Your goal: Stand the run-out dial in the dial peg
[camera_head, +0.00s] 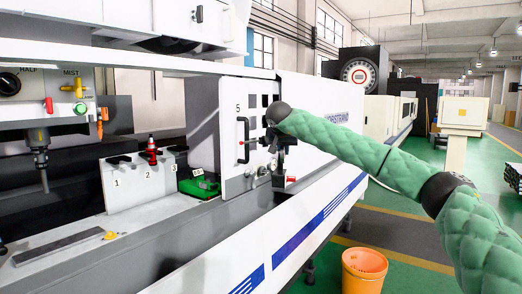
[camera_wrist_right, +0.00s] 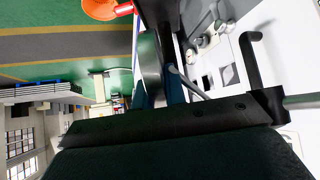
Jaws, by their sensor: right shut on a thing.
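My right gripper (camera_head: 282,160) is in front of the white panel numbered 5 (camera_head: 235,125), at the end of my green-sleeved arm. It is shut on a dark piece with a red tip (camera_head: 291,179). The red tip also shows at the top of the right wrist view (camera_wrist_right: 124,9). The jaws hide most of this piece, and I cannot tell whether its face is that of the run-out dial. I cannot make out the dial peg for certain. My left gripper is not in view.
The panel has a black bar handle (camera_head: 243,152) and dark square openings, close to my gripper. An orange bucket (camera_head: 363,272) stands on the floor.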

